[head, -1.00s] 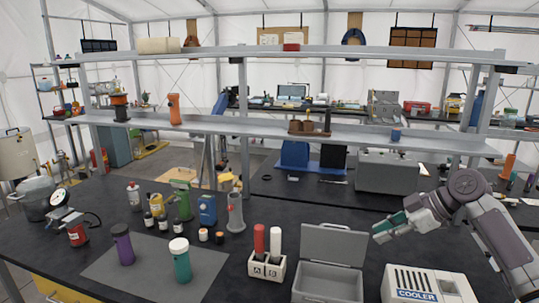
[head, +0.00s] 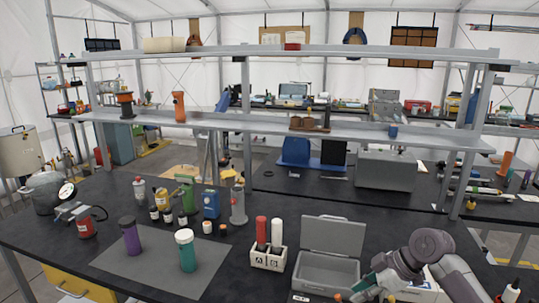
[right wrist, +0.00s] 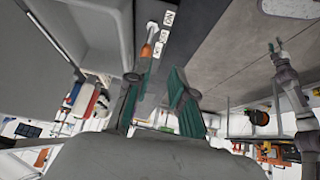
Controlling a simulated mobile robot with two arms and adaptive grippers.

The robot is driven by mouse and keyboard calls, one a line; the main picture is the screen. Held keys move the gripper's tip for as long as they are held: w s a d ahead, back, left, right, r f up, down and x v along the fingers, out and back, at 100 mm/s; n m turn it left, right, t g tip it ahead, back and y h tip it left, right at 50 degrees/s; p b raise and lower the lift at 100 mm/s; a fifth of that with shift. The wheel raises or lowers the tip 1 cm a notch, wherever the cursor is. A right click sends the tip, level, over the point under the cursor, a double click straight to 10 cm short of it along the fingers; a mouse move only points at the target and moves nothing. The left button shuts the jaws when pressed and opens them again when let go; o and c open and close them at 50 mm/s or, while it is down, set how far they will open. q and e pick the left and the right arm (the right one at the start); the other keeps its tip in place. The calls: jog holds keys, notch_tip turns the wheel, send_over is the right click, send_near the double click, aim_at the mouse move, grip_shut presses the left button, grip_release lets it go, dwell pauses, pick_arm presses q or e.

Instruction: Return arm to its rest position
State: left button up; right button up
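My right gripper (head: 366,291) is low at the bottom of the head view, in front of the open grey case (head: 327,271) and beside the cooler (head: 428,290), which my arm partly hides. In the right wrist view its two teal-padded fingers (right wrist: 158,103) stand apart with nothing gripped between them. My left gripper is outside the head view. At the right of the right wrist view, another of my arms with a small teal tip (right wrist: 276,46) shows; its fingers are too small to read.
A white holder (head: 268,260) with a red and a white cylinder stands left of the case. A teal-bodied jar (head: 187,254) and a purple jar (head: 130,238) stand on a grey mat (head: 155,273). A metal shelf (head: 290,128) spans the bench's back.

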jog(key=s+a+f+m+h, duration=0.1)
jog(key=s+a+f+m, duration=0.15)
jog(key=s+f, duration=0.5)
jog(key=s+a+f+m+h, duration=0.15)
jog(key=s+a+f, duration=0.25)
jog(key=s+f, duration=0.4)
jog(key=s+d+r+m+h, duration=0.1)
jog(key=s+d+m+h, duration=0.2)
jog(key=s, duration=0.6)
jog(key=s+d+r+m+h, duration=0.1)
jog(key=s+d+m, duration=0.1)
jog(key=s+m, duration=0.5)
jog(key=s+f+n, duration=0.2)
jog(key=s+f, duration=0.1)
jog(key=f, duration=2.4)
jog(key=s+d+f+g, duration=0.1)
jog(key=s+d+f, duration=0.2)
jog(key=s+f, duration=1.2)
jog(key=shift+s+f+g, duration=0.25)
jog(key=shift+s+g, duration=0.15)
jog(key=shift+s, duration=0.35)
